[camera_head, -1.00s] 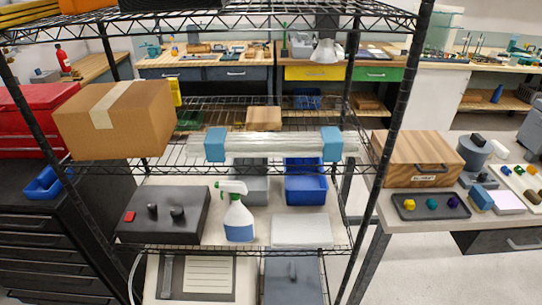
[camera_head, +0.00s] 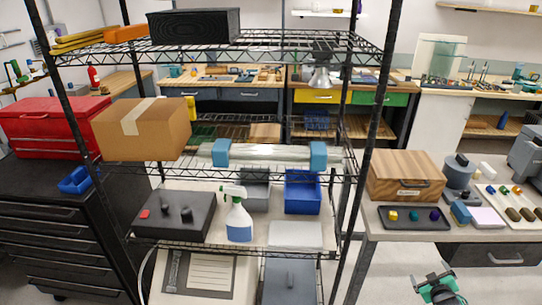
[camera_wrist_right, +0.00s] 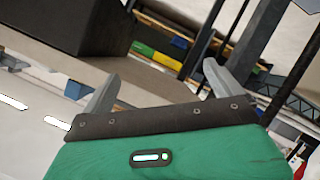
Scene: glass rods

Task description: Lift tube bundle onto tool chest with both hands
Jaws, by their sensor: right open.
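The tube bundle (camera_head: 270,153) is a row of clear glass tubes with a light blue block (camera_head: 221,152) near its left end and another (camera_head: 318,156) near its right end. It lies on the middle wire shelf of the rack. The tool chest is probably the red chest (camera_head: 42,128) on the black drawer cabinet at the left. My right gripper (camera_head: 434,275) is low at the right of the head view, well away from the bundle. In the right wrist view its two fingers (camera_wrist_right: 155,85) are spread with nothing between them. My left gripper does not show.
A cardboard box (camera_head: 145,128) stands on the same shelf, left of the bundle. Black rack posts (camera_head: 373,110) flank the shelf. A spray bottle (camera_head: 238,215) and blue bin (camera_head: 303,190) stand below. A side table with a wooden box (camera_head: 405,177) is at the right.

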